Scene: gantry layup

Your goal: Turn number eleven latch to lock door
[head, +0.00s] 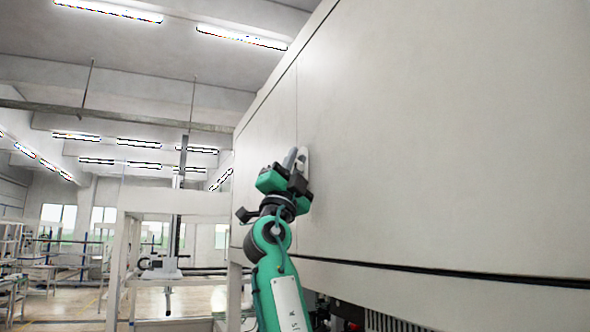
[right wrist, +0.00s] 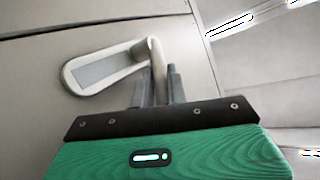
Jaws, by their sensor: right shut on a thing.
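The latch (head: 304,158) sits on the pale cabinet door (head: 430,140), near the vertical seam between two panels. In the right wrist view the latch (right wrist: 90,72) has a light rounded plate with a grey recess, and its lever sticks out from the plate's right end. My right gripper (head: 294,162) is at the door face, and its two grey fingers (right wrist: 160,88) are closed around the lever. The fingers hide part of the lever. No number is readable on the latch. My left gripper is out of view.
A dark gap (head: 440,270) runs along the door's lower edge, with machinery below it. A white frame (head: 170,203) stands to the left. Open hall floor and racks lie farther back.

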